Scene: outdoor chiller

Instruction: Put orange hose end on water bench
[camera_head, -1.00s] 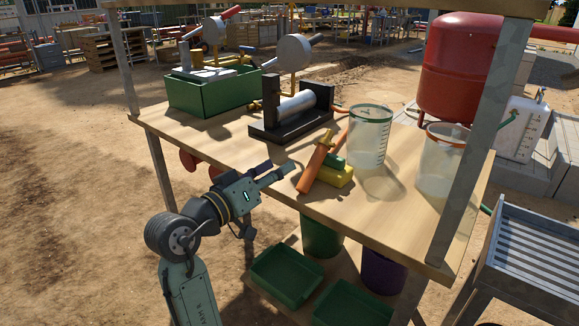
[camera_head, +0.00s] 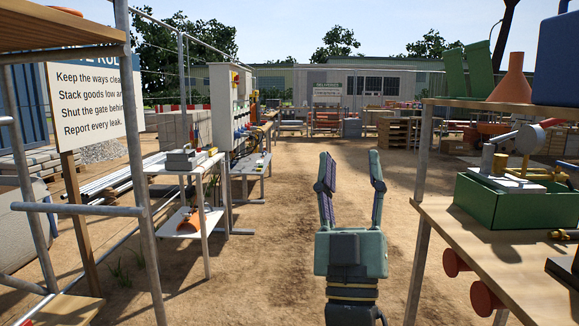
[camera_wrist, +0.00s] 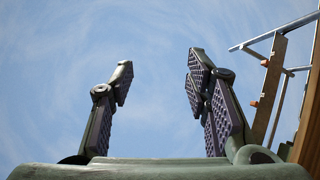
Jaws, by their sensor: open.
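My gripper (camera_head: 350,185) is raised with its fingers pointing up, open and empty, in the middle of the head view. It also shows open in the wrist view (camera_wrist: 158,100), with only sky between the fingers. An orange item (camera_head: 188,221) lies on the lower shelf of a small pale table (camera_head: 207,166) at the left; I cannot tell whether it is the orange hose end. A wooden bench (camera_head: 470,222) stands at the right, apart from my gripper. No bench in view is clearly marked as the water bench.
A green tray (camera_head: 500,208) holding a metal device sits on the wooden bench, with red round knobs (camera_head: 470,280) below its edge. An orange funnel (camera_head: 513,78) stands on the shelf above. A metal frame and sign (camera_head: 88,100) stand left. Bare ground ahead is clear.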

